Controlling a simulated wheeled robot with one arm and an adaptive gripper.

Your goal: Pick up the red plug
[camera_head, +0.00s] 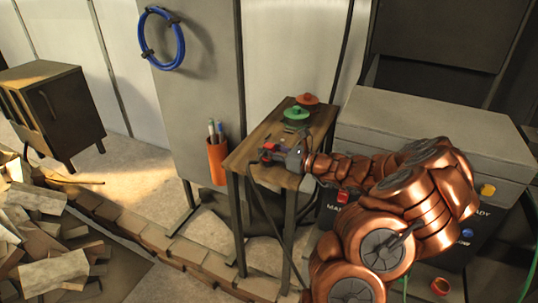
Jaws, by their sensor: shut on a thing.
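The red plug (268,147) shows as a small patch of red at my gripper (267,153), over the near left part of a narrow wooden table (257,134). My gripper is shut on the red plug. The fingers hide most of it, and I cannot tell whether it touches the tabletop or is just above it.
A green round-based piece (296,114) and an orange-red one (308,99) stand farther back on the table. An orange cup with pens (217,160) hangs on the grey panel to the left. A grey console (400,125) stands right, and rubble (45,235) lies lower left.

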